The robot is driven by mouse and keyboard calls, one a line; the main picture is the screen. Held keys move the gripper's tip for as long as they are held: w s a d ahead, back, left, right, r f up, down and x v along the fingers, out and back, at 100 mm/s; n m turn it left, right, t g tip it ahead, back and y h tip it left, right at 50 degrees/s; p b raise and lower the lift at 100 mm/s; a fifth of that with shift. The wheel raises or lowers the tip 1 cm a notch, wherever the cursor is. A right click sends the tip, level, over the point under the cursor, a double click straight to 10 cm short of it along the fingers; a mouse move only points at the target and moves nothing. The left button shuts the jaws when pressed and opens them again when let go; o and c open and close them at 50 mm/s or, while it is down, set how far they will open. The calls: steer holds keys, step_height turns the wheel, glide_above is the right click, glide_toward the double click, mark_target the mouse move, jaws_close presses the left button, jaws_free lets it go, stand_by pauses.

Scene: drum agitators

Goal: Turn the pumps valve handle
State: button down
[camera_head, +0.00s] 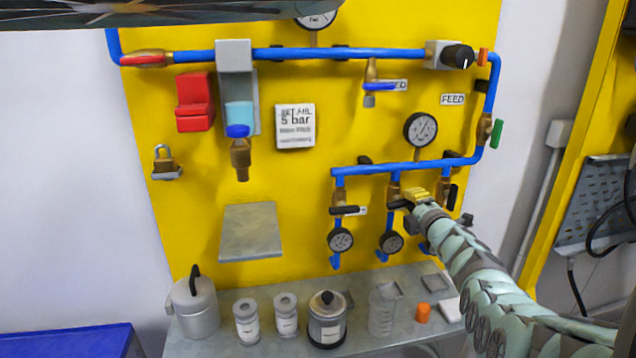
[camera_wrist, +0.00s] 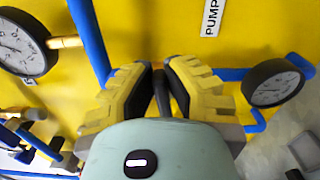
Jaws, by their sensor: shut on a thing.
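The pumps valve handle (camera_head: 398,204) is a black lever on the middle of the lower valves, on a short blue drop pipe above a small gauge. In the wrist view the dark handle (camera_wrist: 161,92) sits between my yellow ridged fingers, and a white label (camera_wrist: 213,15) reading "PUMP", cut off by the edge, is beside it. My gripper (camera_head: 414,197), also in the wrist view (camera_wrist: 161,80), is shut on the handle. The fingers and my arm hide part of the valve.
Small gauges (camera_head: 340,240) and (camera_head: 391,243) hang below the blue lower pipe (camera_head: 400,168). A left valve has a black handle (camera_head: 345,210), and a right one has an upright black handle (camera_head: 453,196). Jars stand on the grey shelf (camera_head: 270,348) below.

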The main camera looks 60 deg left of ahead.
steer(key=shift+f+m, duration=0.2)
steer(key=shift+m, duration=0.4)
steer(key=c, duration=1)
jaws_free()
steer(key=v, duration=1.2)
